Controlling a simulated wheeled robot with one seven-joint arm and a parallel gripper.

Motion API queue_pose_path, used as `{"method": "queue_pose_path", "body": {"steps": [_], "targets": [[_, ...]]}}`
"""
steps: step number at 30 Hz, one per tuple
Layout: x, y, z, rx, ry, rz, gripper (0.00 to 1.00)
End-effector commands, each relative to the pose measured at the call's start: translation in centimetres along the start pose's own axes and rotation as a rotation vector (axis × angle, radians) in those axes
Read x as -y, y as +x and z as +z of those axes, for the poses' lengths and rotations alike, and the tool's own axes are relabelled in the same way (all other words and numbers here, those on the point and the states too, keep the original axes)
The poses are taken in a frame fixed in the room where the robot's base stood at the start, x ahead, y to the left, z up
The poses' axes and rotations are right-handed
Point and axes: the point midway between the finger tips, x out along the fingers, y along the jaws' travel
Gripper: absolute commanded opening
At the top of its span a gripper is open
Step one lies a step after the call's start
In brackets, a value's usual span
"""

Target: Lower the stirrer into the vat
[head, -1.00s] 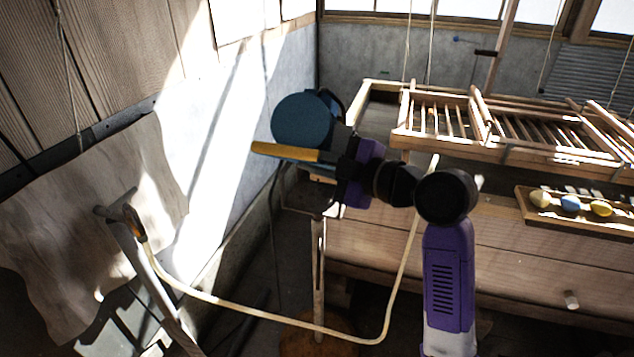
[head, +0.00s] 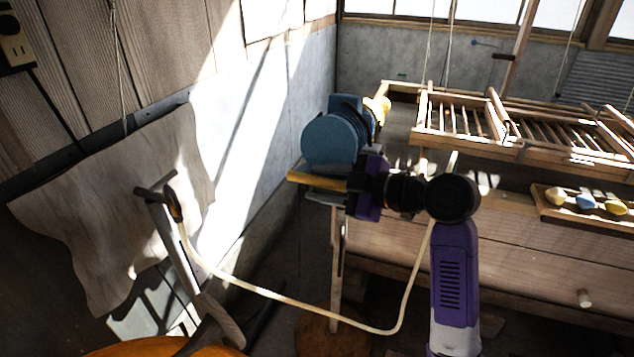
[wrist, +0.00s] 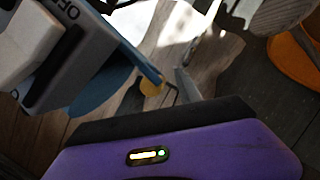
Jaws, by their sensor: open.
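A blue motor-like unit (head: 330,143) with a round face stands near the wall corner in the head view, and a yellow bar (head: 313,181) lies just below it. I cannot tell whether this unit is the stirrer; no paddle or shaft is clear. My gripper (head: 340,192) is open beside and below the unit; whether it touches the unit is unclear. In the wrist view a grey box marked "OFF" (wrist: 85,60) with a pale switch fills the upper left, beside a blue plate (wrist: 105,92). An orange rounded rim (head: 120,350), possibly the vat, is cut off at the bottom of the head view; orange also shows in the wrist view (wrist: 295,62).
A pale hose or cord (head: 290,300) loops low across the front. A wooden bench (head: 500,255) with slatted frames (head: 460,118) hung on cords stands right. A wooden post and a draped sheet (head: 100,215) stand left.

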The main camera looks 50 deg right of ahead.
Motion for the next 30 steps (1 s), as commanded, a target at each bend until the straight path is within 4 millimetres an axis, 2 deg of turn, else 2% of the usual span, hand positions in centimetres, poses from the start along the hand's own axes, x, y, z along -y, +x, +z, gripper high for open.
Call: {"method": "queue_pose_path", "body": {"steps": [6, 12, 30], "targets": [[0.4, -3.5, -0.1, 0.001, -0.001, 0.000, 0.41], [0.5, -5.5, -0.3, 0.000, -0.001, -0.004, 0.41], [0.5, -5.8, -0.3, -0.001, 0.000, -0.005, 0.41]]}}
